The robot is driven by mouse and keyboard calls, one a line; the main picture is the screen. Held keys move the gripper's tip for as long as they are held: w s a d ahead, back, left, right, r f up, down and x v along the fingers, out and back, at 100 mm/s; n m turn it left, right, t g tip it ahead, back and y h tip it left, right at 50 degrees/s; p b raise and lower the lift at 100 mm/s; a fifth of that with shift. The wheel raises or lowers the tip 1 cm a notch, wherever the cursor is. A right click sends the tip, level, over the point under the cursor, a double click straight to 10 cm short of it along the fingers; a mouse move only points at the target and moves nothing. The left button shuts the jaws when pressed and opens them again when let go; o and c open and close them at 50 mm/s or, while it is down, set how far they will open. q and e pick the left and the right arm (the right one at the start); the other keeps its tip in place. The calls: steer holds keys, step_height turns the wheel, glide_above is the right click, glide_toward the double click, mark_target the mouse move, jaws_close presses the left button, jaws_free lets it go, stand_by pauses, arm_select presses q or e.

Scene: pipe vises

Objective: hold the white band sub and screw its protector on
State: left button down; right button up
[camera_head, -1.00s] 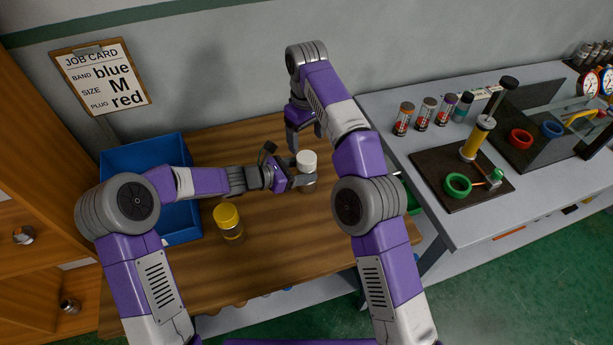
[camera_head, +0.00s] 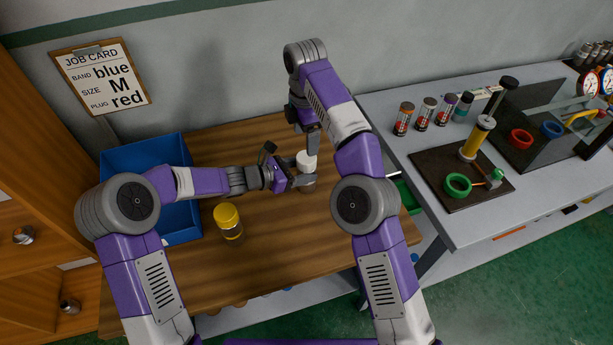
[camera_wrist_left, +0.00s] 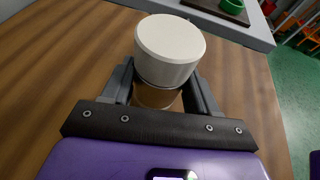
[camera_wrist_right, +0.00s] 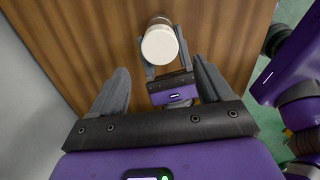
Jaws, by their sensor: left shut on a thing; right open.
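The sub (camera_wrist_left: 155,96) stands upright in my left gripper (camera_head: 303,182); its body is mostly hidden by the jaws, and I cannot make out its band. A white protector (camera_head: 307,160) sits on its top; it also shows in the left wrist view (camera_wrist_left: 170,48) and the right wrist view (camera_wrist_right: 160,45). I cannot tell how far it is threaded. My left gripper is shut on the sub below the protector. My right gripper (camera_wrist_right: 161,64) is open and empty. Its fingers are spread either side of the protector's line, and in the head view they overlap its back edge.
A yellow-capped sub (camera_head: 228,220) stands on the wooden table (camera_head: 270,235), left of my left gripper. A blue bin (camera_head: 150,158) is behind my left arm. The grey bench (camera_head: 460,220) at right carries several small cylinders and a dark fixture plate (camera_head: 432,160).

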mark_target(306, 157)
steer(key=n, duration=0.3)
steer(key=shift+d+n, duration=0.1)
steer(key=shift+n, duration=0.2)
steer(key=shift+f, duration=3.95)
steer(key=c, duration=1.1)
steer(key=shift+o, duration=0.2)
steer(key=shift+m, duration=1.6)
